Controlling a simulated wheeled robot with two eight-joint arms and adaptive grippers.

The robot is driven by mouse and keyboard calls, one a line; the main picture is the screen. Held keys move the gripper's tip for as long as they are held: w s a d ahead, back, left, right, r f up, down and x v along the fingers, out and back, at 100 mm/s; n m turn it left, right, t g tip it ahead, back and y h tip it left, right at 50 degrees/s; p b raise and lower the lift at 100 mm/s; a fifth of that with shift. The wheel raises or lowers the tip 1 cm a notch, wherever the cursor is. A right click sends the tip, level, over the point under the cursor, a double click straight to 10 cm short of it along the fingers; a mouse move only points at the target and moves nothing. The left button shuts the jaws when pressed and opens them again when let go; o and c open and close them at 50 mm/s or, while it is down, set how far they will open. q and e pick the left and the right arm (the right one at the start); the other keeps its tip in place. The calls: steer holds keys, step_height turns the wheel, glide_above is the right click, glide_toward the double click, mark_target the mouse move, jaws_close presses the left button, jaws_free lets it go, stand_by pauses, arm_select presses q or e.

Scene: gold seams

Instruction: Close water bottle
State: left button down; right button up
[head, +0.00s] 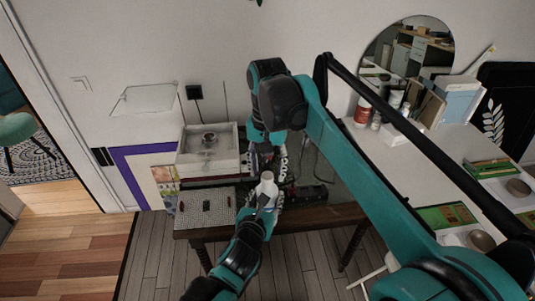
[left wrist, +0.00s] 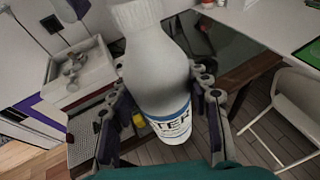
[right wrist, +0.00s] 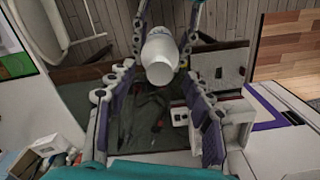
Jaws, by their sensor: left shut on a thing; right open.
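A white water bottle (head: 268,190) is held above the table. The left wrist view shows its white body (left wrist: 158,72), a blue "TER" label and a ribbed white cap (left wrist: 134,15) at its top. I cannot tell whether the cap is tight. My left gripper (head: 262,207) is shut on the bottle's body, one finger on each side. My right gripper (head: 266,160) is open just behind the bottle in the head view. In the right wrist view, the bottle's capped end (right wrist: 158,70) shows between the spread fingers of my right gripper (right wrist: 160,82), apparently not touching them.
A dark-topped table (head: 322,214) lies below, with a white box-like sink (head: 190,164) and a speckled panel (head: 205,208) at its left. A white desk (head: 440,150) with books, bottles and a round mirror (head: 405,45) is at right. Open floor lies front left.

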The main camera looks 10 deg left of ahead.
step_height(320, 180, up, 11)
stand_by(0.3)
stand_by(0.5)
steer(key=s+d+f+t, duration=0.2)
steer(key=d+f, duration=0.2)
steer(key=d, duration=0.3)
steer(key=s+d+f+t, duration=0.15)
steer(key=d+f, duration=0.25)
steer(key=d, duration=0.4)
steer(key=s+d+f+t, duration=0.2)
steer(key=s+d+f, duration=0.3)
steer(key=f, duration=0.3)
steer(key=s+d+f+n+t, duration=0.1)
steer(key=s+d+f, duration=0.4)
steer(key=f, duration=0.3)
steer(key=shift+s+d+f+t, duration=0.15)
steer(key=shift+s+d+t, duration=0.2)
